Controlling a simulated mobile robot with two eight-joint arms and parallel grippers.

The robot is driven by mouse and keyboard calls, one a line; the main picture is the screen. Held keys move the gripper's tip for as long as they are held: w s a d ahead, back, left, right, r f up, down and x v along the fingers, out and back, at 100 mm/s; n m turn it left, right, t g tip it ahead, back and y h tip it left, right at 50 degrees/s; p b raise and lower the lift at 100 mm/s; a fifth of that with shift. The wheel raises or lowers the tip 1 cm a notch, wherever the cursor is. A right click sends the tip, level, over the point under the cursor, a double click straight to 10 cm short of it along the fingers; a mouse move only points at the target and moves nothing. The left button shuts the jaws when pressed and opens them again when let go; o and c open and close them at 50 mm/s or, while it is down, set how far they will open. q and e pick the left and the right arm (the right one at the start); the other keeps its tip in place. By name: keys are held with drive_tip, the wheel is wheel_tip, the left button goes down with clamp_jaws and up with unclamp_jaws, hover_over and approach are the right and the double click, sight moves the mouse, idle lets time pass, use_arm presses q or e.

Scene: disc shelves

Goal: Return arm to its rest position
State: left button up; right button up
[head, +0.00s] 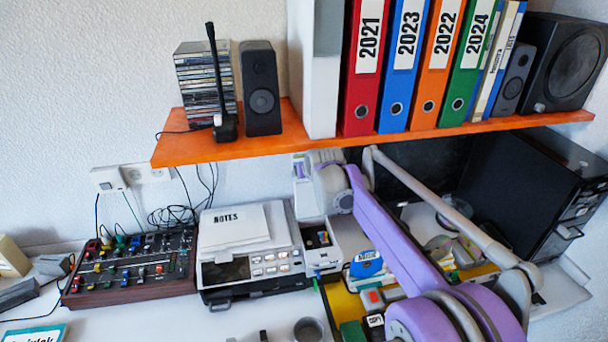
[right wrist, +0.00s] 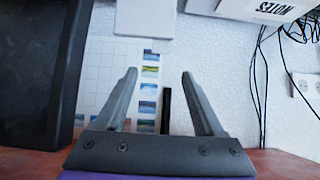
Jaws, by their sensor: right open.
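My right arm (head: 400,235) comes in from the lower right of the head view, and its far end reaches up to just under the orange shelf's front edge. Its fingers cannot be made out in the head view. In the right wrist view my right gripper (right wrist: 160,73) is open, with its two fingers well apart and nothing between them. Behind the fingers are a pale wall and a sheet with small coloured pictures (right wrist: 150,88). My left gripper is in neither view.
The orange shelf (head: 200,148) above carries binders (head: 365,75), speakers (head: 261,95) and a stack of discs (head: 196,75). On the desk stand a mixer (head: 130,268), a notes-topped machine (head: 255,270) and a cluttered yellow tray (head: 343,304). A black computer (head: 530,185) stands at right.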

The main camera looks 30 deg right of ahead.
drive_tip(key=shift+s+r, duration=0.3)
drive_tip(key=shift+s, duration=0.05)
drive_tip(key=shift+s+a, duration=0.1)
drive_tip(key=shift+a, duration=0.05)
drive_tip(key=s+a+f+n+g, duration=0.1)
drive_tip(key=s+a+f, duration=0.4)
drive_tip(key=s, duration=0.7)
drive_tip(key=s+a+f+n+g+y, duration=0.1)
drive_tip(key=s+a+f, duration=0.4)
drive_tip(key=s, duration=0.7)
drive_tip(key=s+a+f+g+y, duration=0.1)
drive_tip(key=s+a+f, duration=0.4)
drive_tip(key=s, duration=0.8)
drive_tip(key=shift+a+f+n+g, duration=0.2)
drive_tip(key=shift+f+n+g, duration=0.2)
drive_tip(key=shift+g, duration=0.2)
